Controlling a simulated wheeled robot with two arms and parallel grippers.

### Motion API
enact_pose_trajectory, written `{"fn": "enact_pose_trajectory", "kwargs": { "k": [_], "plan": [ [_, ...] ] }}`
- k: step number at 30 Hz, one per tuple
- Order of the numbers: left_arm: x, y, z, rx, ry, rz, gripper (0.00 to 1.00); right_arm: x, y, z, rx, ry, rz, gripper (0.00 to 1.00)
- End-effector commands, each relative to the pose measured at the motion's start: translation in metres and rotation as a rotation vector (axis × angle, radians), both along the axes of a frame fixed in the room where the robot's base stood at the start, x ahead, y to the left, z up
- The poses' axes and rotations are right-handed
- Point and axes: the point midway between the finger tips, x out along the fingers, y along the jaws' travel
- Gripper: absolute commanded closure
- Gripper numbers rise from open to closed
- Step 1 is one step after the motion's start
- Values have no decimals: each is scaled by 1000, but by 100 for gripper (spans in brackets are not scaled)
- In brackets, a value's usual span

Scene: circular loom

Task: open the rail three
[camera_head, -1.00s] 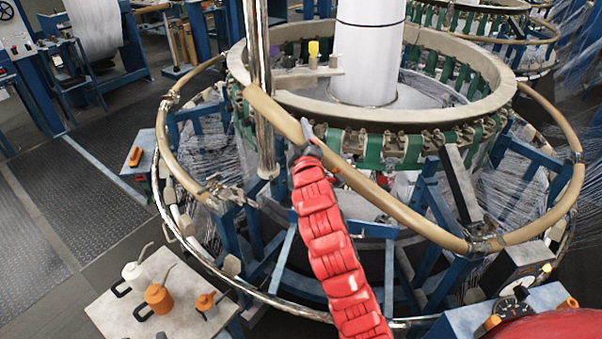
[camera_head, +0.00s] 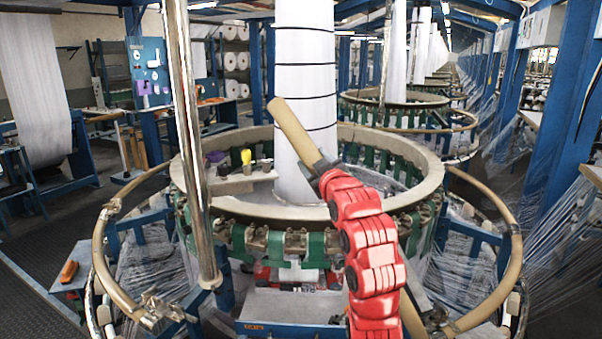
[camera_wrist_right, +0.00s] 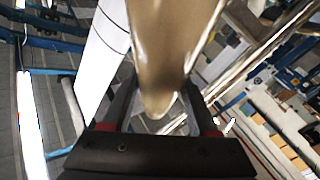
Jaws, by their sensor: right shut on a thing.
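The tan rail segment (camera_head: 293,128) stands raised and tilted, its free end pointing up and left in front of the white column. My right gripper (camera_head: 318,172) is shut on this rail. In the right wrist view the rail (camera_wrist_right: 170,50) passes between the two dark fingers (camera_wrist_right: 160,108). My red right arm hides the lower part of the rail. The front of the ring between the left rail (camera_head: 106,262) and the right rail (camera_head: 512,255) is open. My left gripper is not in view.
The loom's round ring (camera_head: 270,210) with green straps stands behind the gap. A shiny metal post (camera_head: 190,150) rises left of the raised rail. The white column (camera_head: 305,70) stands close behind it. Blue frame parts and threads fill both sides.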

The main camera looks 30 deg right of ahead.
Motion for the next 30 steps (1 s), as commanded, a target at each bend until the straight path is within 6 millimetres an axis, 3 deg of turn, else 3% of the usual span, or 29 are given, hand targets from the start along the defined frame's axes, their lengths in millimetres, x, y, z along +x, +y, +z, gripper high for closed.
{"fn": "enact_pose_trajectory", "kwargs": {
  "k": [11,12,17,26,30],
  "plan": [
    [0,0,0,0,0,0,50,0,-4,-1,4,5,-3,100],
    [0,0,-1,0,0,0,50,0,-4,-1,4,5,-3,39],
    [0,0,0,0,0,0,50,0,-3,-1,4,4,-2,11],
    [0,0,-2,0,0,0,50,-2,-2,-1,4,2,0,11],
    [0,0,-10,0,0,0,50,-14,0,-4,4,3,0,11]
  ]
}}
